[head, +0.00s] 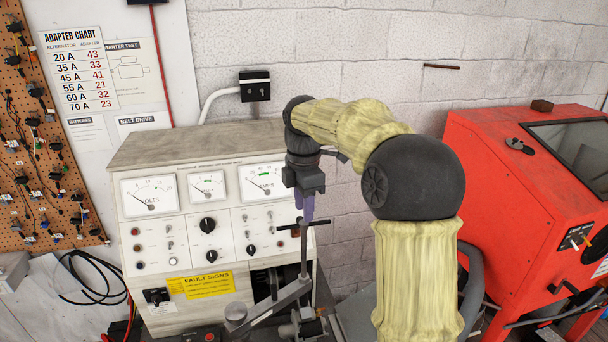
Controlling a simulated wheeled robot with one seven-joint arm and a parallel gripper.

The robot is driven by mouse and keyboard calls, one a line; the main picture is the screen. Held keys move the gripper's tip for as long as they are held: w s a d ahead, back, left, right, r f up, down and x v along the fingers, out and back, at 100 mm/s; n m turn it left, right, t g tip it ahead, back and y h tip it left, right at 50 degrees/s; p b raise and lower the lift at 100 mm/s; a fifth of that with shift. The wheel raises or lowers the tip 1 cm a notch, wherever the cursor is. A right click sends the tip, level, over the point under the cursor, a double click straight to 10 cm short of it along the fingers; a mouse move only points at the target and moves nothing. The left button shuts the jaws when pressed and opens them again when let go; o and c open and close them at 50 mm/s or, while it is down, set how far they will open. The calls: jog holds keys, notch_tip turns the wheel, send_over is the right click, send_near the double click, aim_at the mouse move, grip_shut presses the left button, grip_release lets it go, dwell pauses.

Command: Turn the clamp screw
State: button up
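The clamp screw (303,254) stands upright in front of the test bench, a thin dark rod with a crossbar handle (320,222) at its top. Its lower end meets a grey metal clamp arm (280,302). My gripper (307,216) points down at the crossbar, with its purple fingers at or just above the handle. The fingers overlap the top of the screw in this view. I cannot tell whether they touch it, or whether they are open or shut.
A test bench with dials (228,225) stands close behind my gripper. A red cabinet (480,185) is at the right. A pegboard with connectors (60,130) hangs at the left. Black cable (92,292) lies coiled near the bench's left side.

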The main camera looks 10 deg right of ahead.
notch_tip(320, 180, up, 9)
jog(key=shift+r, duration=0.15)
jog(key=shift+o, duration=0.2)
jog(key=shift+b, duration=0.3)
